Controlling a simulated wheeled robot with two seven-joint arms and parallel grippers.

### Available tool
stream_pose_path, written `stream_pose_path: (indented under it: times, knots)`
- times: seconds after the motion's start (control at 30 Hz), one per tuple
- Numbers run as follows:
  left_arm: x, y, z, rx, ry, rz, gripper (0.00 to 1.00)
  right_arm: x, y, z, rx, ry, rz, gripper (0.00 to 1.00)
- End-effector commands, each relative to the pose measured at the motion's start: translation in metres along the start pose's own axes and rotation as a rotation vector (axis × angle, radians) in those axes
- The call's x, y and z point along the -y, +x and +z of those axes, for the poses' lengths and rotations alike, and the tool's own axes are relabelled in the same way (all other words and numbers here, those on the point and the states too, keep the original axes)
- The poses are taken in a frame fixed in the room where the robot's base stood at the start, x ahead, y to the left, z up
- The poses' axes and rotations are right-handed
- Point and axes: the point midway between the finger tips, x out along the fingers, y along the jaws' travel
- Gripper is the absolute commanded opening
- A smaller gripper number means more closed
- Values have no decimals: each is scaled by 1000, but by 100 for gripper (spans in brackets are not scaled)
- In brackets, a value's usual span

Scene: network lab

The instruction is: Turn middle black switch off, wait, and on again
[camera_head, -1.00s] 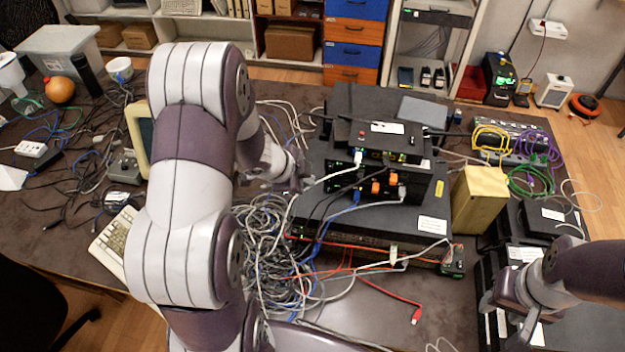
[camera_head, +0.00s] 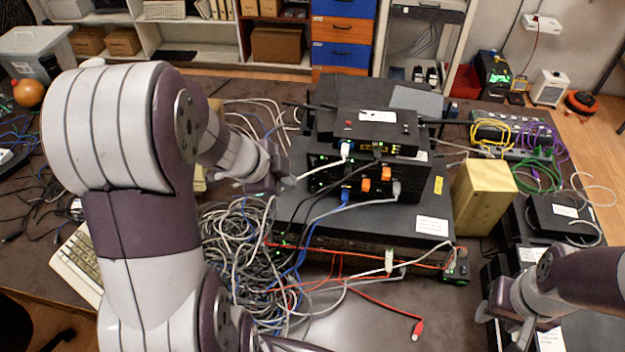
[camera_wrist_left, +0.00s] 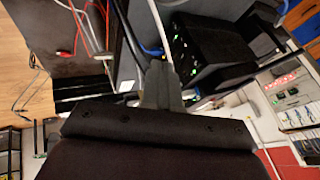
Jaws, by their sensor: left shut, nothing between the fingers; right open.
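The black switches form a stack in the middle of the table. The middle black switch (camera_head: 325,183), with orange plugs and small green lights on its front, sits between a smaller black box (camera_head: 400,131) above and a wide black unit (camera_head: 408,217) below. Its power control is too small to make out. My left gripper (camera_head: 287,183) is shut and empty, just left of the stack beside a white cable (camera_head: 318,172); touching cannot be told. In the left wrist view its closed fingers (camera_wrist_left: 161,88) are near the cable. My right gripper (camera_head: 500,318) is open at the lower right.
A tangle of grey, white and blue cables (camera_head: 235,245) lies left of the stack.

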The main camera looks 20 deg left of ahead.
Motion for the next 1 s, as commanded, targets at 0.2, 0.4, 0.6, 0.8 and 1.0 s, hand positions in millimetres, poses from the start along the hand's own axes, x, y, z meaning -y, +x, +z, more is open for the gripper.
stream_pose_path:
  times: [0.2, 0.4, 0.6, 0.8, 1.0]
  knots:
    - [0, 0, 0, 0, 1, 0, 0, 0, 0, 0, 1, 0, 0, 44]
    - [-2, 23, 1, -1, 2, 1, 0, 0, 12, 2, 1, 0, 0, 44]
    - [-3, 67, 2, -1, 3, 2, 0, 0, 32, 4, 1, 0, 0, 44]
    - [-2, 108, 1, -1, 2, 2, 0, 0, 47, 6, 1, 0, 0, 44]
    - [27, 117, 1, 0, 1, 0, 0, 0, 36, 4, 0, 0, 0, 44]
